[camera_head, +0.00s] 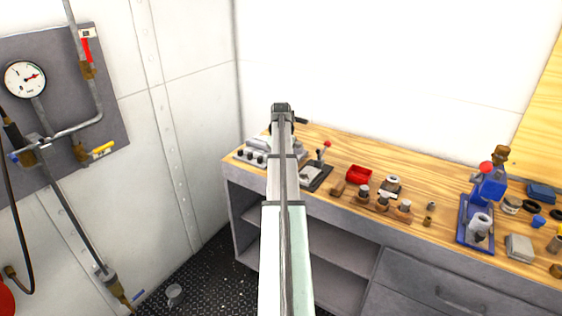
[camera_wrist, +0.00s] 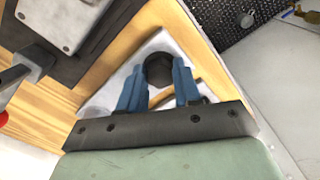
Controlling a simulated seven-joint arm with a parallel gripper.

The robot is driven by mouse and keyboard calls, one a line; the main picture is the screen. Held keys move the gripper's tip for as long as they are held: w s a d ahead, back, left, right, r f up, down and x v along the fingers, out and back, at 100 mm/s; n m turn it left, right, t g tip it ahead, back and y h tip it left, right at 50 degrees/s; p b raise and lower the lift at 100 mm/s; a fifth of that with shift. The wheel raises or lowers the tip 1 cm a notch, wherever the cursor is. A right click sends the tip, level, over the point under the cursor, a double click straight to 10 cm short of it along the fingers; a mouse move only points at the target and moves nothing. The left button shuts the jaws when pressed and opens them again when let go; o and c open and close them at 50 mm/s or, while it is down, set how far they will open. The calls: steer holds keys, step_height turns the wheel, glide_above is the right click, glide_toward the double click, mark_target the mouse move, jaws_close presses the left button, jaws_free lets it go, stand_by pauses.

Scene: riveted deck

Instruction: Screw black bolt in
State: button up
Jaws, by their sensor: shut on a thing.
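In the wrist view my gripper (camera_wrist: 159,74) has its two blue fingers closed on the round dark head of the black bolt (camera_wrist: 158,67). The bolt is over a pale grey plate (camera_wrist: 206,62) on the wooden bench. The bolt's shank is hidden below its head, so I cannot tell how deep it sits. In the head view the grey block (camera_head: 260,142) with several dark knobs is at the bench's left end, partly behind my arm. My gripper's fingers and the bolt are hidden there by my arm.
A dark-based device (camera_head: 317,173) with a red-tipped lever stands close to the right of my arm. A red tray (camera_head: 359,175), several wood-based pieces and a blue press (camera_head: 484,205) stand farther right. A wall panel with a gauge (camera_head: 25,79) is at left.

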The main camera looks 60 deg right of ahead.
steer(key=m, duration=0.4)
steer(key=shift+m, duration=0.3)
steer(key=shift+w+m, duration=0.1)
steer(key=shift+m, duration=1.9)
steer(key=o, duration=1)
steer(key=shift+o, duration=0.2)
steer(key=shift+r, duration=0.1)
step_height(320, 180, up, 14)
steer(key=shift+a+f, duration=0.1)
steer(key=shift+f, duration=0.1)
